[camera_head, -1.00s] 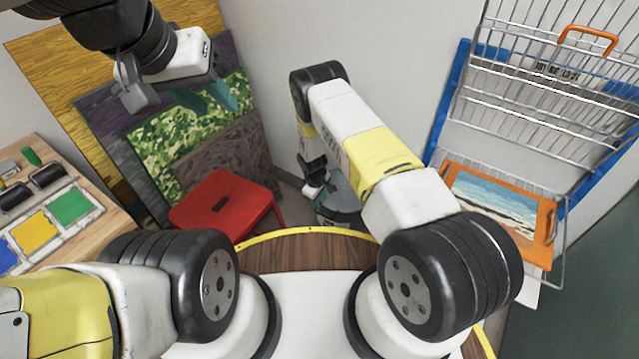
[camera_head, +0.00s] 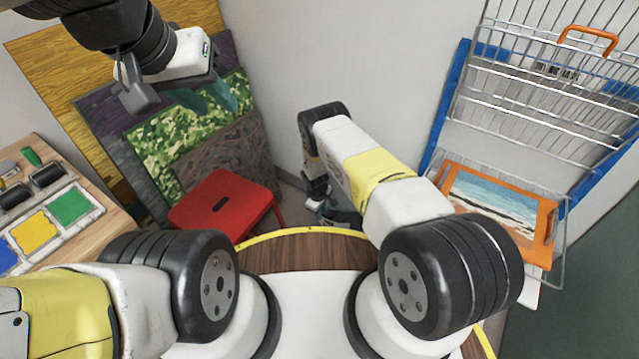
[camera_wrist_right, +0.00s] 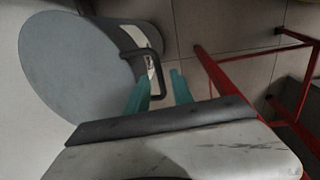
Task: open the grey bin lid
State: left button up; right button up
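The grey bin lid (camera_wrist_right: 70,65) is a round grey disc at the left of the right wrist view. A dark loop handle (camera_wrist_right: 158,75) stands at its right edge. My right gripper (camera_wrist_right: 161,76) is open, with teal fingers apart; one bar of the handle shows between them in the picture, but I cannot tell whether they touch it. In the head view the bin (camera_head: 347,217) is mostly hidden behind my right arm, and the right fingers are hardly visible. My left gripper (camera_head: 218,108) is open and empty, high at the upper left.
A red stool (camera_head: 222,202) stands left of the bin; its red legs (camera_wrist_right: 230,85) are close to the right gripper. Panels (camera_head: 185,140) lean on the wall. A wire cart (camera_head: 540,110) holding an orange-framed picture (camera_head: 495,205) stands at the right. A wooden table (camera_head: 95,185) is at the left.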

grip_shut()
dwell(1.2)
